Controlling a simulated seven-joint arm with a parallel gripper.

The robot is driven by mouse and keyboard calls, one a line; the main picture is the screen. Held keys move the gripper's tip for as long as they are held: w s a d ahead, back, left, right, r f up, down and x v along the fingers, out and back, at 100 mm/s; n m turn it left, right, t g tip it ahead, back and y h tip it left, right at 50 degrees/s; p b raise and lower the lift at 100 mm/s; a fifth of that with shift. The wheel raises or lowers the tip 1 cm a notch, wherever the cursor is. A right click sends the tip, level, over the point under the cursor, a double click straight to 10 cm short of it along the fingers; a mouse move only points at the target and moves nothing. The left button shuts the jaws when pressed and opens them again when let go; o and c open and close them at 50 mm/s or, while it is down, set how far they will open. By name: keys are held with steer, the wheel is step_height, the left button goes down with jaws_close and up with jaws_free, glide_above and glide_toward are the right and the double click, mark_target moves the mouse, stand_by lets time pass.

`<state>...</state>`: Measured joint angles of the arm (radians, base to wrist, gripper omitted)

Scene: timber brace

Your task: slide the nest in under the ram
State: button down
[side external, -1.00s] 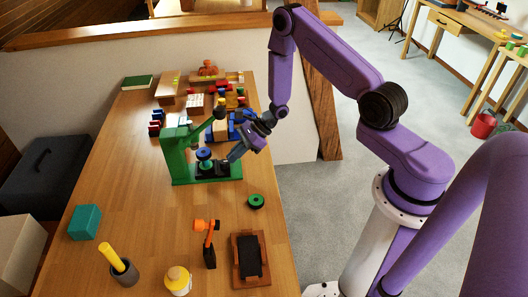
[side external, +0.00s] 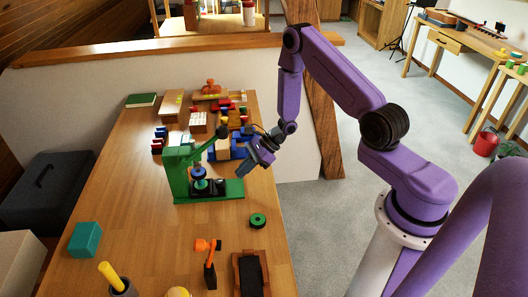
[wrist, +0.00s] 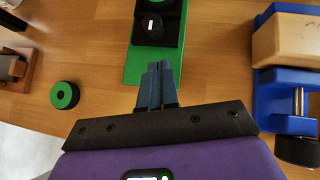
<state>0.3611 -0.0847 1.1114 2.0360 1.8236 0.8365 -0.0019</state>
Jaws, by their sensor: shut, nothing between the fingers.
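The green press (side external: 175,168) stands on the table in the side view, its upright on the left. The black nest (side external: 213,186) sits on the press's green base; it also shows in the wrist view (wrist: 148,42), with a dark knob on it. Blue and green round parts (side external: 199,173) stand stacked over the nest's left part, below the press head. The ram's exact contact with them is too small to tell. My gripper (side external: 241,172) is shut and empty, above and right of the nest; its fingertips (wrist: 160,66) show over the base's near end.
A green ring (side external: 257,220) lies on the table right of the press. An orange-topped tool (side external: 209,262) and a dark tray (side external: 249,275) lie toward the front.

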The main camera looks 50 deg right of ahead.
steer(key=v, duration=0.9)
steer(key=shift+r, duration=0.25)
steer(key=shift+s, duration=0.1)
steer(key=s+a+r+n+g, duration=0.7)
steer(key=s+a+r+n, duration=0.35)
steer(key=a+n, duration=0.4)
steer(key=s+d+r+n+t+h, duration=0.1)
steer(key=s+r+n+h, duration=0.3)
steer(key=s+n, duration=0.5)
steer(key=s+d+r+n+t+h, duration=0.1)
steer(key=s+r+n+h, duration=0.3)
steer(key=s+n, duration=0.5)
steer(key=d+n, duration=0.1)
steer(key=n, duration=0.3)
